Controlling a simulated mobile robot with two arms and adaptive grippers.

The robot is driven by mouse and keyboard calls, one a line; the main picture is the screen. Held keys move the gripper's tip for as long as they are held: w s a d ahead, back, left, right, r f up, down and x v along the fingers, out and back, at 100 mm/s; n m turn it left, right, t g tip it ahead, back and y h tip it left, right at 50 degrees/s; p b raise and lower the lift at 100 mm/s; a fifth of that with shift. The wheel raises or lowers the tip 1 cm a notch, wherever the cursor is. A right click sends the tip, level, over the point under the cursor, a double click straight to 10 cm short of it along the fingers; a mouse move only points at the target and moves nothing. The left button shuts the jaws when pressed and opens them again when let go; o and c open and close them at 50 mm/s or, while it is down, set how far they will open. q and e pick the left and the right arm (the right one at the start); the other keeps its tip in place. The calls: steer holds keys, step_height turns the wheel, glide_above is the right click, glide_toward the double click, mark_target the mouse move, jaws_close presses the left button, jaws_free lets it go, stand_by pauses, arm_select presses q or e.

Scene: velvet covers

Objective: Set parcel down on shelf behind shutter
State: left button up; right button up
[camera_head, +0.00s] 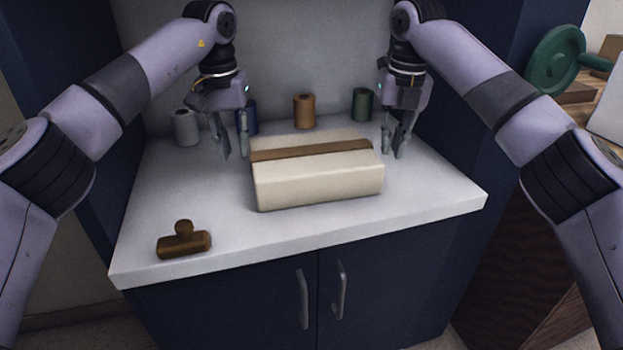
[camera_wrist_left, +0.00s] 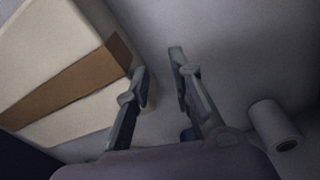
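The parcel (camera_head: 320,186) is a cream box with a brown band along its top, lying on the white shelf (camera_head: 215,225). It also shows in the left wrist view (camera_wrist_left: 60,45), at the upper left. My left gripper (camera_head: 235,157) is at the parcel's left end, its fingers apart with nothing between them; one finger is close beside the box in the left wrist view (camera_wrist_left: 157,70). My right gripper (camera_head: 396,155) is off the parcel's right end, with a narrow gap between its fingers and nothing held. I see no shutter drawn across the front.
Spools stand along the back: white (camera_head: 186,127), blue (camera_head: 250,118), orange (camera_head: 304,111) and green (camera_head: 362,104). A brown stamp-like block with a knob (camera_head: 184,241) lies at the front left. Cabinet doors (camera_head: 260,300) are below. The shelf's front is mostly clear.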

steer(key=shift+o, duration=0.9)
arm_select(q)
step_height(320, 180, up, 12)
steer(key=shift+s+a, duration=0.2)
steer(key=shift+s, duration=0.15)
arm_select(e)
step_height(320, 180, up, 12)
steer(key=shift+s+d, duration=0.15)
steer(key=shift+s, duration=0.3)
steer(key=shift+f, duration=0.1)
